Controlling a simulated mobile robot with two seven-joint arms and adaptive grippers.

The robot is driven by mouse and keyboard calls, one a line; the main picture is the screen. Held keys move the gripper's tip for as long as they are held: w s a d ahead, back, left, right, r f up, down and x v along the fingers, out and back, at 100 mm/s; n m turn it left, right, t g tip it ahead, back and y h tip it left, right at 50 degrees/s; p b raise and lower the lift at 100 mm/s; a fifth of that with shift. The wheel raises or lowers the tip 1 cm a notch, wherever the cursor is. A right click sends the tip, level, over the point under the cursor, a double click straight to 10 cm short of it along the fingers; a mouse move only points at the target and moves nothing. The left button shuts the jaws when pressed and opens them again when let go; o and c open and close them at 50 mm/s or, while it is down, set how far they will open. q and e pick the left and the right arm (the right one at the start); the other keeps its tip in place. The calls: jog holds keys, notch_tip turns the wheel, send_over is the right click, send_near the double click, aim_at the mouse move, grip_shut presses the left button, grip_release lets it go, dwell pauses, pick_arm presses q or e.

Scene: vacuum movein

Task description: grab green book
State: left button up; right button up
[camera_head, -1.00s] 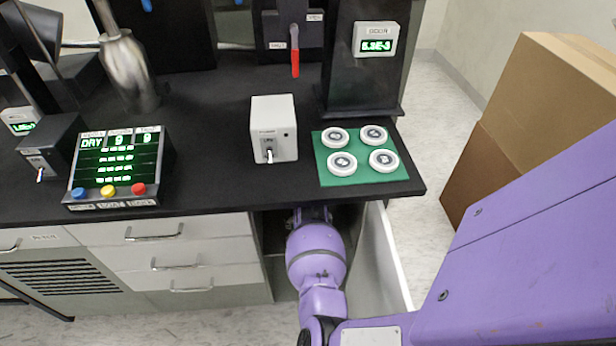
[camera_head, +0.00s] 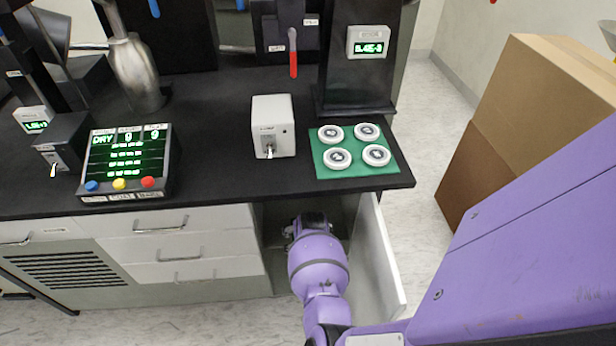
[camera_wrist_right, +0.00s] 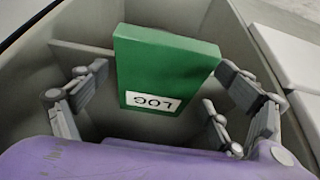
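The green book (camera_wrist_right: 165,70) has a white "LOG" label and stands inside a grey-walled compartment in the right wrist view. My right gripper (camera_wrist_right: 165,75) is open, with its fingers spread to either side of the book. The right fingertip is very close to the book's edge; I cannot tell if it touches. A small gap shows at the left fingertip. In the head view my right gripper (camera_head: 308,224) is at the open cabinet under the counter, and the book is not visible there. My left gripper is not in view.
The open white cabinet door (camera_head: 378,255) stands just right of my right arm. The black counter (camera_head: 215,150) above carries a grey switch box (camera_head: 273,126), a green mat (camera_head: 326,172) with white discs, and a display panel (camera_head: 125,160). Cardboard boxes (camera_head: 545,100) stand at the right.

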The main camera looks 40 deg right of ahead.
jog(key=shift+v, duration=3.8)
